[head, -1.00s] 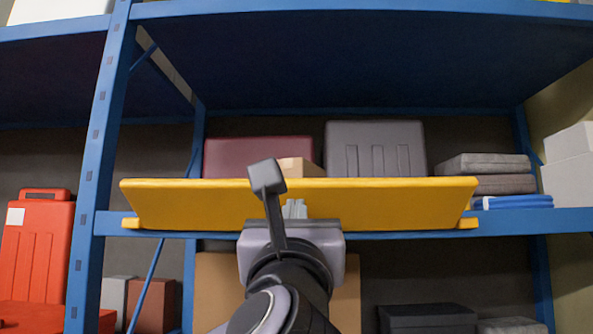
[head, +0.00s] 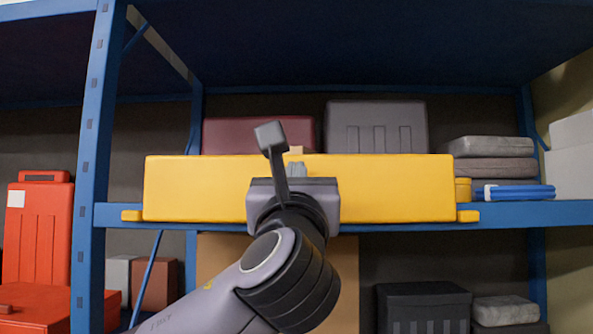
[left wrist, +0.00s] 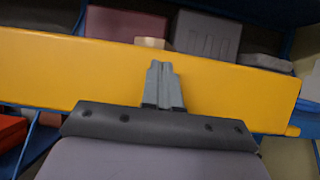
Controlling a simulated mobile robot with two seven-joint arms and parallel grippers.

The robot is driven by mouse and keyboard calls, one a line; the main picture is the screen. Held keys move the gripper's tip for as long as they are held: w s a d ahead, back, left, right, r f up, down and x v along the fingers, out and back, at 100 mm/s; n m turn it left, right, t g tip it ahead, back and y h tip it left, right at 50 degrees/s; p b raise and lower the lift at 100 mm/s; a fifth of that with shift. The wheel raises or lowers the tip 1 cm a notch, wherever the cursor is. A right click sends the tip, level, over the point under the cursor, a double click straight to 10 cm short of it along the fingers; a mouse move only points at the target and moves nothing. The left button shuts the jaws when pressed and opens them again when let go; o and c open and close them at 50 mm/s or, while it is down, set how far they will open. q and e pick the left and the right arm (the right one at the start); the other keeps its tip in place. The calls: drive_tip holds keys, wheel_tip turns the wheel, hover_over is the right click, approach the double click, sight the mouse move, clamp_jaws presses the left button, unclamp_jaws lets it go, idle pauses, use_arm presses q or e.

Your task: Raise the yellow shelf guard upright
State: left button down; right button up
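The yellow shelf guard (head: 400,188) spans the front of the blue shelf and shows as a broad, flat face that looks upright or nearly so. In the left wrist view the guard (left wrist: 75,75) fills the width as a slanting band. My left gripper (head: 297,168) is in front of the guard's middle. Its fingers (left wrist: 163,78) are together, with nothing seen between them, and their tips lie over the guard's face just below its top edge. They look close to or touching the face; I cannot tell which. My right gripper is not in view.
The guard is at the front of a blue shelf (head: 400,227). Behind it stand a maroon box (head: 258,133), a grey case (head: 376,127) and stacked grey items (head: 492,165). A blue upright (head: 88,180) stands at left. A red case (head: 38,225) is beyond it.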

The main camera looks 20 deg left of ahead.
use_arm(q)
drive_tip(key=s+d+b, duration=0.2)
drive_tip(key=s+d, duration=0.1)
drive_tip(key=s, duration=0.6)
drive_tip(key=shift+s+b, duration=0.3)
drive_tip(key=shift+s, duration=0.1)
drive_tip(key=shift+a, duration=0.1)
